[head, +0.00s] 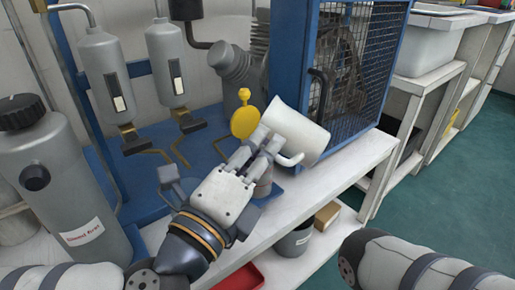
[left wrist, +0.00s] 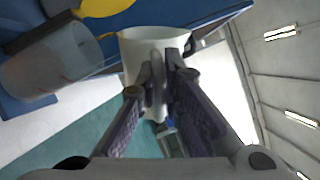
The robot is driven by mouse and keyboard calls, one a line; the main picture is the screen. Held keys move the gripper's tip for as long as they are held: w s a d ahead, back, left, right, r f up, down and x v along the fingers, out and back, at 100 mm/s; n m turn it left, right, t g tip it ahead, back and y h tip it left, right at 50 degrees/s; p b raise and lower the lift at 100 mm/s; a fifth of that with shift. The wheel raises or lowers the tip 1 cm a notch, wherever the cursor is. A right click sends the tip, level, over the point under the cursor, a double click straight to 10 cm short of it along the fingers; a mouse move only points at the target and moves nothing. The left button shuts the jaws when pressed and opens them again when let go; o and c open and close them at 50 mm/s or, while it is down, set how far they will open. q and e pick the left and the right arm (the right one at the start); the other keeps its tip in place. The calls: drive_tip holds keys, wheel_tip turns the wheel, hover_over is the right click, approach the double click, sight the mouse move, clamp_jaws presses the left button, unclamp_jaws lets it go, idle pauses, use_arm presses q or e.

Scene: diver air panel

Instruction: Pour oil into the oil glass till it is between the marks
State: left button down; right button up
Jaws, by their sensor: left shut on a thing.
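My left gripper (head: 272,146) is shut on the handle of a white jug (head: 297,126), which it holds tilted above the shelf beside the blue frame. The jug also shows in the left wrist view (left wrist: 137,52), with the fingers (left wrist: 160,75) at its handle. I cannot see inside the jug, and no oil stream shows. A yellow round cap (head: 245,121) stands just left of the jug. A clear glass (left wrist: 45,65) shows at the left of the wrist view, apart from the jug. My right gripper is out of view.
A blue wire-mesh guard (head: 350,60) stands close behind the jug. Two grey canisters (head: 105,75) with sight windows hang at the back left. A large grey can (head: 55,180) stands at the left. A grey cup (head: 295,240) and a wooden block (head: 327,215) sit lower down.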

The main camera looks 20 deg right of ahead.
use_arm(q)
drive_tip(key=shift+r, duration=0.1)
idle(0.4)
drive_tip(key=m, duration=0.1)
drive_tip(key=f+m, duration=0.1)
drive_tip(key=m, duration=0.1)
drive_tip(key=shift+s+d+f+m+g, duration=0.2)
drive_tip(key=shift+m+g, duration=0.1)
drive_tip(key=shift+s+d+r+m+p, duration=0.15)
drive_tip(key=shift+r+m+p, duration=0.45)
drive_tip(key=shift+m, duration=0.6)
drive_tip(key=shift+f, duration=0.25)
drive_tip(key=shift+s+d+f+m+g, duration=0.3)
drive_tip(key=shift+s+d+m+g, duration=0.1)
drive_tip(key=shift+m, duration=0.6)
